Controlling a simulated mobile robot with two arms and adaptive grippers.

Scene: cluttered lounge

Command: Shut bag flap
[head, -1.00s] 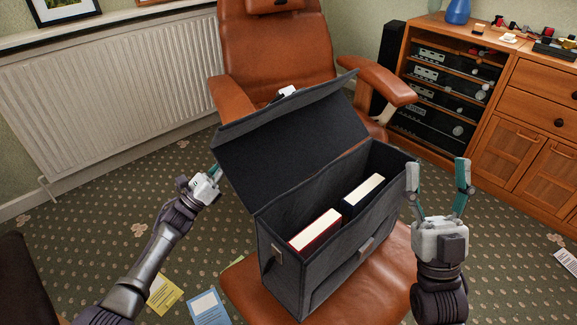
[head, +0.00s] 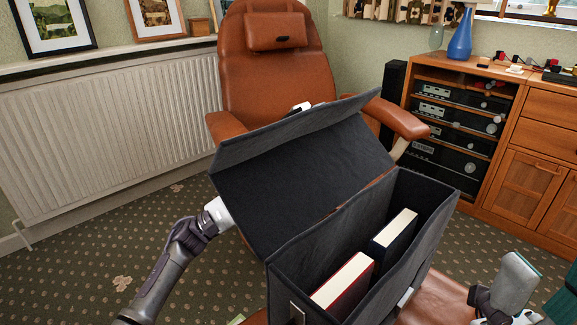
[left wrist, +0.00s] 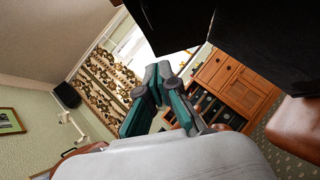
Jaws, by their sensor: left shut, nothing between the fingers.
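A dark grey bag (head: 345,235) stands upright on the brown chair's seat. Its flap (head: 285,170) is raised and leans back, so the bag's mouth is open. A red book (head: 343,283) and a dark book (head: 393,236) stand inside. My left gripper is at the flap's left, outer side; its fingertips are hidden behind the flap in the head view. In the left wrist view its fingers (left wrist: 158,85) are together and empty, with the dark flap (left wrist: 250,40) close by; contact is unclear. My right gripper (head: 543,284) is at the lower right, fingers apart, partly cut off.
The leather chair's backrest (head: 270,65) and armrest (head: 395,118) stand behind the bag. A radiator (head: 110,130) lines the left wall. A wooden cabinet (head: 530,180) with stacked audio devices is at the right.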

